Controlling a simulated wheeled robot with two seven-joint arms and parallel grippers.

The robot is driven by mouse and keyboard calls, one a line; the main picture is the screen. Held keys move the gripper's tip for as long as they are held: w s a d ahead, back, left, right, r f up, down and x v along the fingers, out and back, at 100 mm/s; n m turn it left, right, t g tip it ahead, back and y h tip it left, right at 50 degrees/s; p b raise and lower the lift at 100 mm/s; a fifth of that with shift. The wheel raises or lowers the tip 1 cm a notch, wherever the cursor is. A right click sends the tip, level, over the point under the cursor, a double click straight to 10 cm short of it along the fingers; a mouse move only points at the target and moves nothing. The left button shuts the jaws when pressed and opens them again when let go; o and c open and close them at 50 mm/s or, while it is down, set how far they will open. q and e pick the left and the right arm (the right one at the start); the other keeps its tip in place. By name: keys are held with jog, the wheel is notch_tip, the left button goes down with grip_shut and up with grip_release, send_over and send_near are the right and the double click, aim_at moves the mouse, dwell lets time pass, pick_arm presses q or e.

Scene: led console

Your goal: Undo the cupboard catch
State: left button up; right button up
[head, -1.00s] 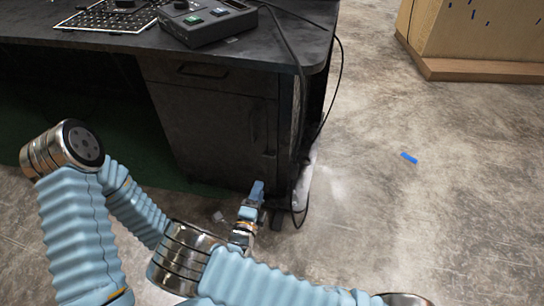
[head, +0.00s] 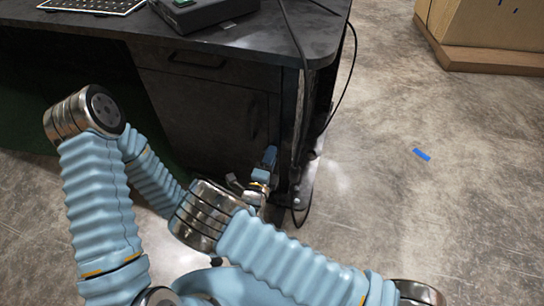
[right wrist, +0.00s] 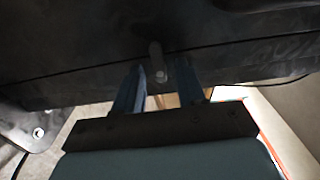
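The cupboard door (head: 205,112) is the dark front under the desk top in the head view. The catch (right wrist: 155,58) is a small dark upright lever with a light bolt head below it, at a seam in the dark panel. In the head view my gripper hides it. My right gripper (head: 270,157) is at the lower right edge of the door. In the right wrist view its two blue fingers (right wrist: 159,88) are apart, one each side of the catch's lower end; contact cannot be told. My left forearm passes behind my right arm, and the left gripper is not visible.
A drawer (head: 190,62) sits above the door. Black cables (head: 300,110) hang down the desk's right side, close to my right gripper. A control box (head: 205,10) stands on the desk top.

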jog(key=shift+c, duration=0.4)
grip_shut()
jog(key=shift+m, duration=0.3)
jog(key=m+b, duration=0.3)
jog(key=m, duration=1.4)
jog(key=shift+s+f, duration=0.1)
jog(key=shift+f, duration=0.05)
jog(key=shift+m, duration=0.3)
